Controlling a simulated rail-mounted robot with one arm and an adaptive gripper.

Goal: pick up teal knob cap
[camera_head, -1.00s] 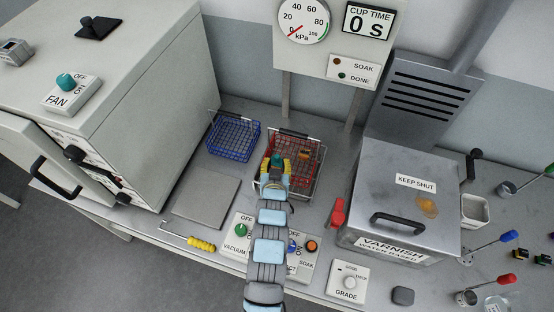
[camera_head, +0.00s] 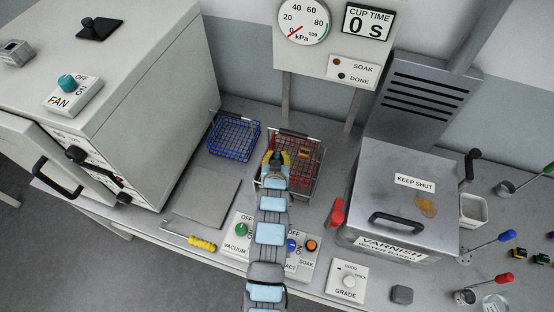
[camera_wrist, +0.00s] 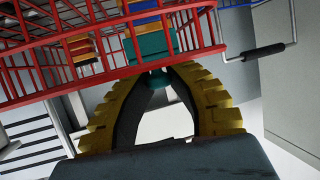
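The teal knob cap (camera_wrist: 150,46) shows in the wrist view behind the red wire rim, and its narrower near part reaches between my fingertips. My gripper (camera_wrist: 160,76) has yellow ridged fingers with dark inner pads. The fingertips come together around that near part and appear shut on it. In the head view my gripper (camera_head: 276,158) is at the left side of the red wire basket (camera_head: 318,165). A little teal shows between the fingers there; the rest is hidden by my arm.
In the red basket lie other striped pieces, including an orange one (camera_head: 304,154). A blue wire basket (camera_head: 234,138) stands to the left. A varnish box (camera_head: 405,185) stands to the right, with a red object (camera_head: 337,212) beside it. Control boxes line the front edge.

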